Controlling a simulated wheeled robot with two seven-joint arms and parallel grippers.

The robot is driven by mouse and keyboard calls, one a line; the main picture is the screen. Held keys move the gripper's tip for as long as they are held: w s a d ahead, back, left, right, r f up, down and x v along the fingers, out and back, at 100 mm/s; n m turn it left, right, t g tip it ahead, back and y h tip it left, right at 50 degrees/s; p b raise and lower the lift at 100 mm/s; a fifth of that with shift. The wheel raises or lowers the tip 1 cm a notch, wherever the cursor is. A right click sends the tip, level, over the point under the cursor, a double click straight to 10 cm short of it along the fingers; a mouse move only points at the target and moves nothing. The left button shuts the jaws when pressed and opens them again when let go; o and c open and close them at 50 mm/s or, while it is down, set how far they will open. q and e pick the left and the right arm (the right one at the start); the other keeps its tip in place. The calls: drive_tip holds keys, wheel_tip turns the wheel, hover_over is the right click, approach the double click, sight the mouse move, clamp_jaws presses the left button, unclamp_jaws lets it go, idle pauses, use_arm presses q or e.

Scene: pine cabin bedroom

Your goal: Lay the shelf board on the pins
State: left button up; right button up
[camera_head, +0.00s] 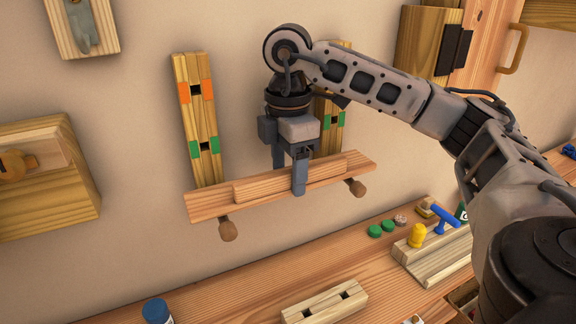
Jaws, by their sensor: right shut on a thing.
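The shelf board (205,207), a long light wooden plank with a raised strip (250,186) along it, is level with the lower part of two upright wall rails. The left rail (203,122) has orange and green marks and dark holes; the right rail (332,135) is partly behind my arm. Two brown round-ended pins (228,231) (355,187) show just below the board's left and right parts. Whether the board touches them is unclear. My right gripper (299,172) is shut on the board's strip near its middle. My left gripper is out of view.
A wooden bench (220,299) runs below, with a two-hole block (325,302), a blue-capped bottle (156,311), green discs (375,231) and a wooden stand (435,255) with yellow and blue pieces. A wooden box (75,205) hangs at left, a cabinet (428,42) at upper right.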

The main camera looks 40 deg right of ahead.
drive_tip(key=o, duration=1.2)
use_arm(q)
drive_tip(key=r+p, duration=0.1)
drive_tip(key=p, duration=0.1)
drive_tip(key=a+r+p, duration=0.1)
drive_tip(key=p, duration=0.2)
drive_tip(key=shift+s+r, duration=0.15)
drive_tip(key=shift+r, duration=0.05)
use_arm(e)
wheel_tip(320, 180, up, 16)
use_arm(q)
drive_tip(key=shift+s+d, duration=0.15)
